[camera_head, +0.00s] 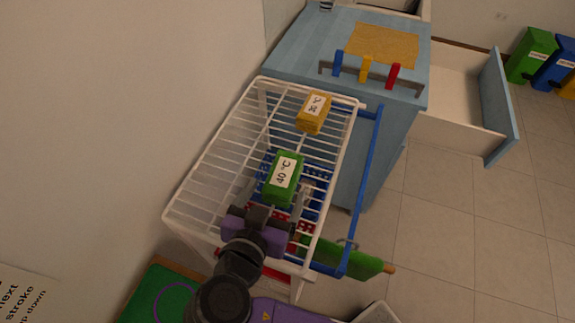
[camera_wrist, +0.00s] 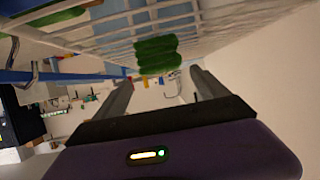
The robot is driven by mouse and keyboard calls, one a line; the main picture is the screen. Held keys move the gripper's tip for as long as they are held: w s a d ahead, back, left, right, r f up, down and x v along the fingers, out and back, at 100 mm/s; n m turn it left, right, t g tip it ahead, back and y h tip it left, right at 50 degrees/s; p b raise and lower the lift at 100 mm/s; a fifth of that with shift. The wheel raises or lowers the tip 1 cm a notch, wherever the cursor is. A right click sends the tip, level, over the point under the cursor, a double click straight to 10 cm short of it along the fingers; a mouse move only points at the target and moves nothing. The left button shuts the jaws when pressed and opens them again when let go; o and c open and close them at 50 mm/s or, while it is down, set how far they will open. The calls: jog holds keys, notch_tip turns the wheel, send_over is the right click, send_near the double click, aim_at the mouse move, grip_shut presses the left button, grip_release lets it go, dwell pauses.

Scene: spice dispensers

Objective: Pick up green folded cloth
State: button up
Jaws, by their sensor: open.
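The green folded cloth (camera_head: 285,164) lies on the white wire rack (camera_head: 228,158), with a white label reading "40 °C" on top. In the wrist view the green cloth (camera_wrist: 158,50) shows as a rounded stack on the wires, ahead of my fingertips and between their lines. My gripper (camera_head: 276,195) is open and empty at the near end of the cloth, with one finger toward each side of it. In the wrist view my gripper (camera_wrist: 162,76) shows its two fingers wide apart. I cannot tell whether either finger touches the cloth or the wires.
A yellow folded cloth (camera_head: 313,113) with a label lies farther back on the rack. A blue rail (camera_head: 366,180) runs along the rack's right side. A blue cabinet (camera_head: 300,56) with colored handles stands behind. A wall borders the left; open tiled floor (camera_head: 450,220) lies right.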

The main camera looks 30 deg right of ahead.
aim_at(284, 175)
jog(key=x, duration=0.3)
jog(key=shift+w+d+p, duration=0.1)
jog(key=shift+d+p, duration=0.05)
jog(key=shift+p, duration=0.2)
jog(key=shift+p+x, duration=0.6)
jog(key=shift+x, duration=1.7)
jog(key=shift+w, duration=0.1)
jog(key=c, duration=1.5)
jog(key=shift+c, duration=0.2)
